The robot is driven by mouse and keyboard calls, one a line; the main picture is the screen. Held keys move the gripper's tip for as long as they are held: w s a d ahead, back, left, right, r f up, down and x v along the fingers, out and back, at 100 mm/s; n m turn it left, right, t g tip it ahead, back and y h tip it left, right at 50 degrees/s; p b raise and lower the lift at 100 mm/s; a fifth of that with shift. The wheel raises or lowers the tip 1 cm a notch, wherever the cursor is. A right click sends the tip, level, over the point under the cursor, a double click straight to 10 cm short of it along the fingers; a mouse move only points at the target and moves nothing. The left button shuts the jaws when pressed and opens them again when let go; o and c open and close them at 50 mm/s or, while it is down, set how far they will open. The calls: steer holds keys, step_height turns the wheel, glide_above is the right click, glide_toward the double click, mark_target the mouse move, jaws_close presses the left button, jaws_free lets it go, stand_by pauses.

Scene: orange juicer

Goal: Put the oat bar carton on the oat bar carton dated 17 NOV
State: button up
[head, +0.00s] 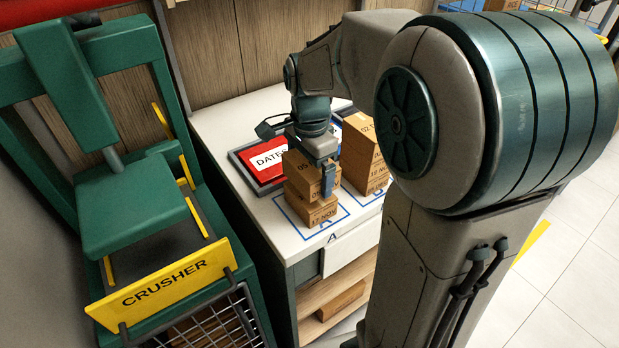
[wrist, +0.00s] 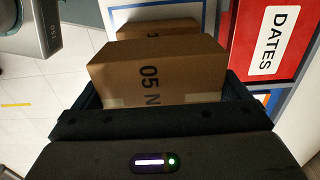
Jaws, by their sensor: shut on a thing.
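My gripper (head: 314,170) is shut on a brown oat bar carton (head: 301,178) whose label begins "05". In the wrist view this held carton (wrist: 150,75) shows "05 N" between the fingers, the rest of the date hidden. The carton dated 17 NOV (head: 318,214) stands on the white counter inside a blue outlined area, directly under the held carton. The held carton looks slightly turned against it. I cannot tell whether the two touch. In the wrist view another carton (wrist: 158,29) shows beyond the held one.
A stack of similar cartons (head: 362,152) stands close on the right, in another blue outline. A red "DATES" board (head: 262,160) lies behind on the left. The green crusher (head: 130,210) with its yellow sign (head: 165,283) fills the left side. A carton (head: 340,299) lies on the lower shelf.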

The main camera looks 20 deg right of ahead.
steer(key=shift+f, duration=1.45)
steer(key=shift+f, duration=0.2)
steer(key=o, duration=0.7)
step_height(320, 180, up, 12)
steer(key=shift+r+p, duration=0.1)
steer(key=shift+p, duration=0.2)
steer(key=shift+s+n, duration=0.3)
steer(key=s+f+n+t, duration=0.1)
steer(key=s+f+n, duration=0.1)
steer(key=s+n, duration=0.2)
steer(key=s+f+n+t, duration=0.1)
steer(key=s+f+n, duration=0.2)
steer(key=s+n, duration=0.1)
steer(key=s+f+n, duration=0.3)
steer(key=s+n, duration=0.2)
steer(key=shift+s+f+n+t, duration=0.1)
steer(key=shift+f+n+t, duration=0.05)
steer(key=shift+n+t, duration=0.2)
